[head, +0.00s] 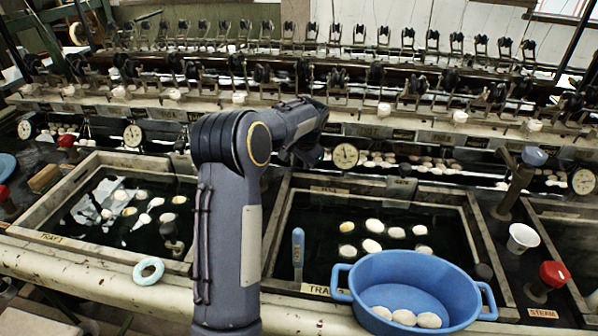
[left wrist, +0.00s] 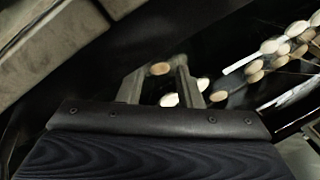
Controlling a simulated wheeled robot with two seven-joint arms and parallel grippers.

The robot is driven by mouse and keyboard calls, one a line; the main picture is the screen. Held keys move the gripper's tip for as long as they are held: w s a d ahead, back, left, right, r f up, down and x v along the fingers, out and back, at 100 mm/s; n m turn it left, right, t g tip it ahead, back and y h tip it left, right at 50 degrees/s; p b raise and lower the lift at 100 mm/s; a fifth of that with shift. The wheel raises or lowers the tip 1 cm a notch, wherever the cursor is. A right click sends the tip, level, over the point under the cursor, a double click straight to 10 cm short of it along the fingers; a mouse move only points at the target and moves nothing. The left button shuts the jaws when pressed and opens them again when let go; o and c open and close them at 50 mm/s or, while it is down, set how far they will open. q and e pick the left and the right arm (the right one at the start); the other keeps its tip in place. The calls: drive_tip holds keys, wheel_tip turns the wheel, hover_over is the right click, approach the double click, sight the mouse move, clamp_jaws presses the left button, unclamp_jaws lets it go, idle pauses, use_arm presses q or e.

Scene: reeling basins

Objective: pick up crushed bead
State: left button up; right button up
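No single piece can be told as the crushed bead; many pale oval pieces are in view. My left gripper (head: 312,155) is over the back edge of the middle tray, near the trough behind it, mostly hidden by my wrist. In the left wrist view my left gripper (left wrist: 161,66) has its two fingers apart. A tan oval piece (left wrist: 160,69) shows between the fingertips, and a paler one (left wrist: 169,100) shows lower between the fingers. Whether either touches a finger cannot be told. My right gripper is not in view.
Pale ovals float in the middle tray (head: 285,225) and left tray (head: 90,165). A blue basin (head: 410,262) with several ovals stands at the front. A dial gauge (head: 345,156) stands close to my gripper. Reeling frames (head: 400,95) line the back.

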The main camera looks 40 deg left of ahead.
use_arm(q)
drive_tip(key=shift+f, duration=0.3)
drive_tip(key=shift+r, duration=0.1)
drive_tip(key=c, duration=0.4)
drive_tip(key=shift+c, duration=0.3)
